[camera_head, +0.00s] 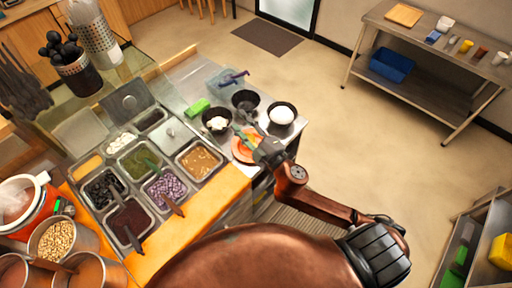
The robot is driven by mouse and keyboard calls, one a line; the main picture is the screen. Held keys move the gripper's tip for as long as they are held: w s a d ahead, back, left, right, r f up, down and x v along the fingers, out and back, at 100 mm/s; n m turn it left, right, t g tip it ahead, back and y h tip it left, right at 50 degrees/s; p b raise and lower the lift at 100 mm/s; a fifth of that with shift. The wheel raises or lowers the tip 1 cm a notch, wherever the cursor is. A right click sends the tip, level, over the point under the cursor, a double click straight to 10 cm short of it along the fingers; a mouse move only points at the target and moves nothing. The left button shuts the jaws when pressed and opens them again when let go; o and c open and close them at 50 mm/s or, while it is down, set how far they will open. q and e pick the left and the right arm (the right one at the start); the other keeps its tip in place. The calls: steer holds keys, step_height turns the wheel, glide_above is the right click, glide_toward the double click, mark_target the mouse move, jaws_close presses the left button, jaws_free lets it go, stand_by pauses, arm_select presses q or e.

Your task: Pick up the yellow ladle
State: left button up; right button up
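I cannot make out a ladle that is clearly yellow. Several dark-handled ladles rest in the topping bins: one (132,238) in the dark red bean bin, one (174,206) in the purple bean bin, and one (151,164) in the green bin. A bin of yellow-orange topping (199,160) sits at the right end of the rack. My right gripper (238,121) is over the steel counter, above an orange plate (243,155). Its fingers look apart, with nothing seen between them. My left gripper is not in view.
Black bowls (216,121) and a bowl with a white mound (282,113) stand near my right gripper. A green block (197,107) and a clear container (222,82) lie behind. An orange board (190,228) edges the rack. Buckets (56,240) stand at lower left.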

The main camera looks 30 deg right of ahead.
steer(key=s+a+r+n+g+y, duration=0.1)
steer(key=s+a+n+g+y, duration=0.15)
steer(key=a+n+y, duration=0.35)
steer(key=s+a+r+n+g+y, duration=0.1)
steer(key=a+r+n+g+y, duration=0.15)
steer(key=a+n, duration=0.55)
steer(key=s+f+n+g, duration=0.5)
steer(key=f+n+g, duration=0.25)
steer(key=f, duration=0.35)
steer(key=w+d+f+n+h, duration=0.1)
steer(key=d+f+h, duration=0.2)
steer(key=d, duration=0.5)
steer(key=d+f+n+g+h, duration=0.1)
steer(key=d+f+h, duration=0.3)
steer(key=d, duration=0.5)
steer(key=w+d+f+n+h, duration=0.1)
steer(key=d+f+h, duration=0.3)
steer(key=d, duration=0.5)
steer(key=shift+w+n+g, duration=0.25)
steer(key=shift+w+n, duration=0.05)
steer(key=shift+n, duration=0.35)
steer(key=x, duration=0.3)
steer(key=p+x, duration=0.1)
steer(key=x, duration=0.2)
steer(key=shift+w+d+f, duration=0.15)
steer(key=shift+w+f, duration=0.2)
steer(key=shift+w, duration=0.05)
steer(key=shift+w+f, duration=0.1)
steer(key=shift+f, duration=0.2)
